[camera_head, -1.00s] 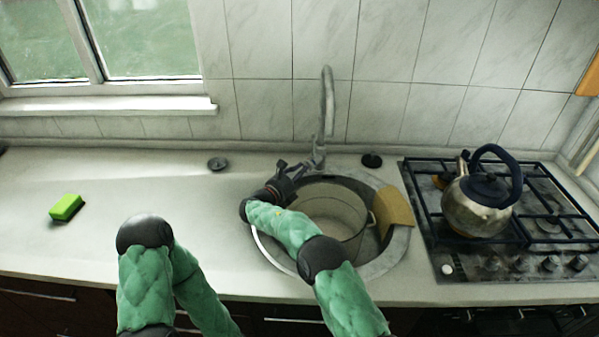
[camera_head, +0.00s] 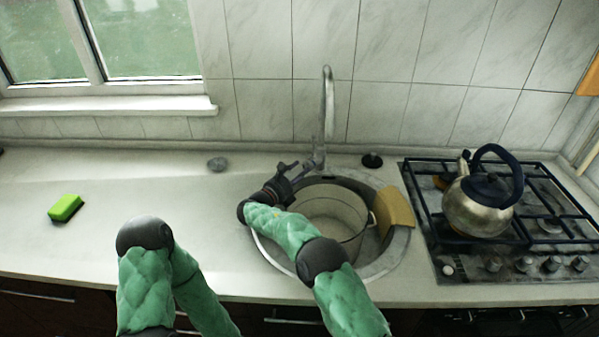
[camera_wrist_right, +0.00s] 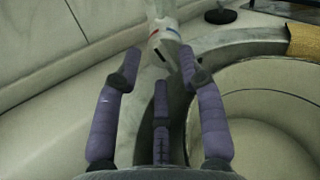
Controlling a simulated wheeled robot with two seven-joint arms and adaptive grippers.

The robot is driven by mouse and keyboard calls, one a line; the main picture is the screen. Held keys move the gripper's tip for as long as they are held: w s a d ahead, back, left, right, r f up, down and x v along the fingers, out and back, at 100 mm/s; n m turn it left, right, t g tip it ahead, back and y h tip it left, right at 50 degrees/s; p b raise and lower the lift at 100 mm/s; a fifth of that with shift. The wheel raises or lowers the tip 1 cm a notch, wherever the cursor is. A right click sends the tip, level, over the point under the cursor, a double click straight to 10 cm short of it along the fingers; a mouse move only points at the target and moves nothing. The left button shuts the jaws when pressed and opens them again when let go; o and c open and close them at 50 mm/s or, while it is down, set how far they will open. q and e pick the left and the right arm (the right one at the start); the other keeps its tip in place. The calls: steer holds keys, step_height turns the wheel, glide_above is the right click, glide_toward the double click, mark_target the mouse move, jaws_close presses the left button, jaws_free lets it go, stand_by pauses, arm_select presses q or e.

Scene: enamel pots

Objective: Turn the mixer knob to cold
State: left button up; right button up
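The grey mixer tap (camera_head: 328,110) stands upright behind the sink in the head view. In the right wrist view the lower mixer body (camera_wrist_right: 163,32) shows a red and blue mark facing me. A short dark part, perhaps the knob's lever, shows just below the mark. My right gripper (camera_head: 287,171) is beside the mixer's base, at its left. In the right wrist view its purple fingers (camera_wrist_right: 160,65) are spread, with the mixer just beyond the tips and nothing clearly gripped. Contact cannot be told. My left gripper is out of view; only its arm shows at lower left.
A pot (camera_head: 330,215) sits in the round sink (camera_head: 385,262), with a tan board (camera_head: 396,207) on the rim at right. A kettle (camera_head: 478,205) stands on the hob (camera_head: 548,245). A green sponge (camera_head: 66,207) lies on the left counter, which is mostly clear.

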steer(key=v, duration=1.1)
steer(key=shift+a, duration=0.1)
